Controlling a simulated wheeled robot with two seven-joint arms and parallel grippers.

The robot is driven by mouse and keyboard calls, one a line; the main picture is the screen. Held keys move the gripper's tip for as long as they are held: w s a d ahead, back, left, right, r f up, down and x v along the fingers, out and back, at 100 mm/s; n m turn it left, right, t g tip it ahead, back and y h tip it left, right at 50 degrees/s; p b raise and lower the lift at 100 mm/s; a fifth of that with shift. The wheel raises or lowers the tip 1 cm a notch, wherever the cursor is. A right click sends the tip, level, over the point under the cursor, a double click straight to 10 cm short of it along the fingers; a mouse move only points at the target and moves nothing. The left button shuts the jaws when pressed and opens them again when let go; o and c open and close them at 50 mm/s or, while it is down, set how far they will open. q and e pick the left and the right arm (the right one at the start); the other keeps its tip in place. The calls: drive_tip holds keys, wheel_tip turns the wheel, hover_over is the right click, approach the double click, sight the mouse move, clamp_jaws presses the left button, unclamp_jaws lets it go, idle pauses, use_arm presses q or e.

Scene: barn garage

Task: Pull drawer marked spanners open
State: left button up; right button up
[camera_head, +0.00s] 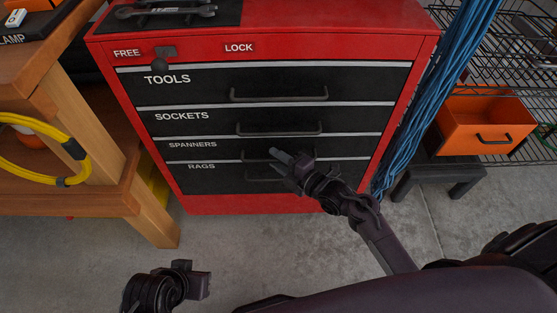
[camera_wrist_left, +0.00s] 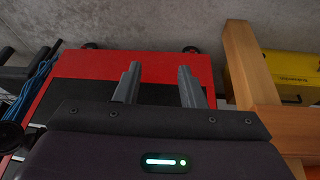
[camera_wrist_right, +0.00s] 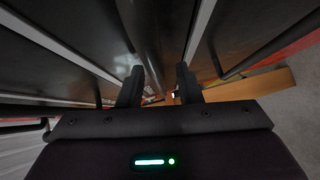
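The red tool cabinet (camera_head: 300,30) has black drawers marked TOOLS, SOCKETS, SPANNERS and RAGS, all flush. The spanners drawer (camera_head: 225,149) is the third one down. Its dark handle (camera_head: 250,155) is partly hidden by my right gripper (camera_head: 279,159), whose fingertips are at the drawer front near the handle. In the right wrist view the two fingers (camera_wrist_right: 158,88) are apart, with dark drawer fronts beyond; I cannot tell whether the handle lies between them. My left gripper (camera_head: 192,272) is low, over the floor in front of the cabinet; its fingers (camera_wrist_left: 158,85) are apart and empty.
A wooden bench (camera_head: 130,200) stands left. Blue cables (camera_head: 425,105) hang right, beside an orange drawer box (camera_head: 490,115) and a dark stool (camera_head: 440,175). Bare concrete floor lies in front.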

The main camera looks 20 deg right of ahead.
drive_tip(key=shift+c, duration=0.2)
clamp_jaws()
